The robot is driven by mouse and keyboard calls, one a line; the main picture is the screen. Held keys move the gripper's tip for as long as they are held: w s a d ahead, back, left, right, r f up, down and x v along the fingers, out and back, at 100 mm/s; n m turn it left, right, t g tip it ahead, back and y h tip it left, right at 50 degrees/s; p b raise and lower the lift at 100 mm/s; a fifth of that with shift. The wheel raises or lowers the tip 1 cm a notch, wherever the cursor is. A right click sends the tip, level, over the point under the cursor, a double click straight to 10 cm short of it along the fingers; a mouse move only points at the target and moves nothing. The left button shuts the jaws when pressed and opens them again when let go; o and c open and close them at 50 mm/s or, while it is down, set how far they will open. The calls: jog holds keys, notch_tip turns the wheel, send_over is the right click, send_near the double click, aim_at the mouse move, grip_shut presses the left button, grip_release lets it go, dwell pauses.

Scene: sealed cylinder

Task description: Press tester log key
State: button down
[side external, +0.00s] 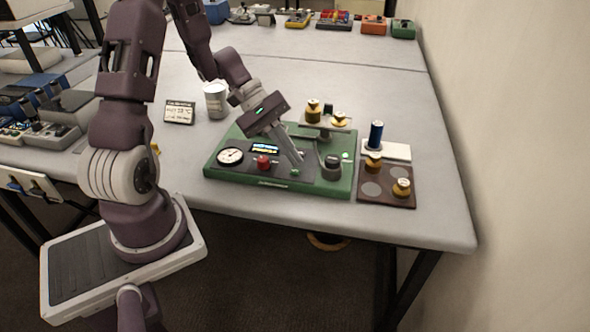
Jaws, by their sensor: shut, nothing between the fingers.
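The green tester (317,190) sits near the front edge of the table. Its dark panel carries a round white gauge (230,156), a small lit display (265,148), a red knob or button (263,162), a small green key (294,172) and a dark round knob (332,162). A green light shows at the panel's right. No label is readable, so I cannot tell which control is the log key. My gripper (298,164) is shut and empty, tilted down over the panel, its tips close to the green key. I cannot tell whether they touch it.
Brass weights (313,110) stand on a raised platform at the tester's back. At right are a dark tray (386,199) with brass pieces and a blue spool (376,135).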

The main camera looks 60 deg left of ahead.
dwell(0.5)
jog(key=shift+f, duration=0.4)
jog(key=shift+f, duration=0.35)
dwell(0.4)
jog(key=shift+r, duration=0.75)
jog(key=shift+r, duration=2.55)
